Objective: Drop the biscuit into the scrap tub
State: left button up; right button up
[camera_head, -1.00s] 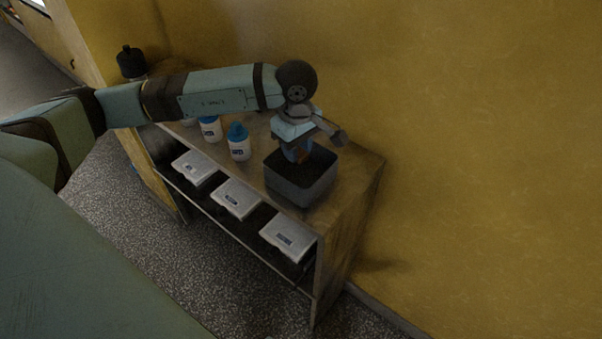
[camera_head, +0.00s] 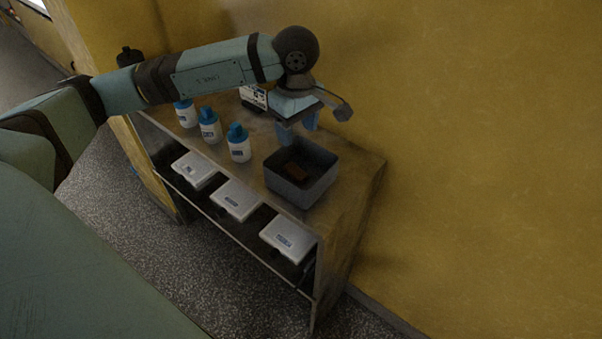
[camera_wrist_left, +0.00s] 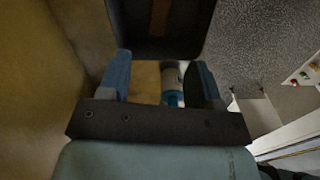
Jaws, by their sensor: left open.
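The brown biscuit (camera_head: 294,171) lies inside the dark grey scrap tub (camera_head: 284,188), on its floor. In the left wrist view the biscuit (camera_wrist_left: 160,17) shows as a brown strip in the dark tub (camera_wrist_left: 190,48) at the top. My left gripper (camera_head: 298,134) is above the tub's back rim, its blue fingers apart and empty. In the left wrist view the gripper (camera_wrist_left: 162,62) also has a clear gap between its fingers. My right gripper is not in view.
The tub stands near the right end of a wooden bench (camera_head: 345,177) against a yellow wall (camera_head: 480,150). Several white bottles with blue caps (camera_head: 239,146) stand left of it. White lidded boxes (camera_head: 236,200) sit on the shelf below. A labelled box (camera_head: 254,96) is behind.

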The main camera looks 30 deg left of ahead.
pick_arm(q)
notch_tip(320, 180, up, 8)
jog(key=shift+f, duration=0.15)
dwell(0.6)
